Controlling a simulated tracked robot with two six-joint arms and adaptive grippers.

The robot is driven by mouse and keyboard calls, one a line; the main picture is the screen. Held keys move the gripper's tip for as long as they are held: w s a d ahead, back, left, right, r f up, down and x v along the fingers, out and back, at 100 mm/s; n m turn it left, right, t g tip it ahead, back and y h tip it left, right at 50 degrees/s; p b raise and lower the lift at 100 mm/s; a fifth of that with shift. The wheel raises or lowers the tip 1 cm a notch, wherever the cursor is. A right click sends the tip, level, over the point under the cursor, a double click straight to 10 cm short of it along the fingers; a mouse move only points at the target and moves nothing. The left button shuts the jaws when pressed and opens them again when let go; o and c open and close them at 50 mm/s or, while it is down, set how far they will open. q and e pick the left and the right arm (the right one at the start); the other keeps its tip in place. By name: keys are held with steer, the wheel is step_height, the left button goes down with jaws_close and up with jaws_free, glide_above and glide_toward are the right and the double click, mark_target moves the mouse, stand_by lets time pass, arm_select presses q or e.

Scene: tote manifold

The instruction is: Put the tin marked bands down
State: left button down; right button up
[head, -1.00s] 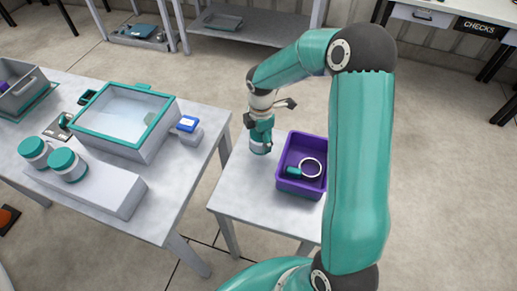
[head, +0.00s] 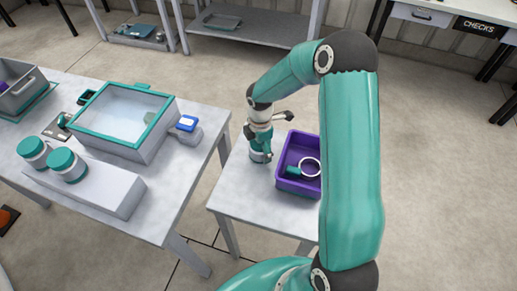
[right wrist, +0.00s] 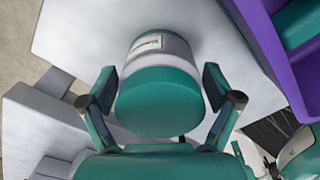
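The tin, with a teal lid and pale body, is on the small right-hand table (head: 235,195) in the head view (head: 257,157), left of the purple tote. In the right wrist view the tin (right wrist: 160,95) shows its teal lid towards me and a white label with dark print too small to read. My right gripper (head: 260,148) is around the tin from above. Its fingertips (right wrist: 159,88) are on either side, with narrow gaps between the pads and the tin, so it looks open. The tin's base is hidden. My left gripper is not in view.
The purple tote (head: 283,172) holds a pale ring with a teal part and stands close right of the tin. The bigger left table (head: 190,160) carries a teal-rimmed box (head: 125,140), two teal-lidded jars (head: 50,158) and a blue-topped container (head: 188,130). The small table's front is clear.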

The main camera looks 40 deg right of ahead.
stand_by(0.3)
steer(key=shift+r, duration=0.2)
step_height(320, 180, up, 12)
steer(key=shift+f, duration=0.1)
stand_by(0.5)
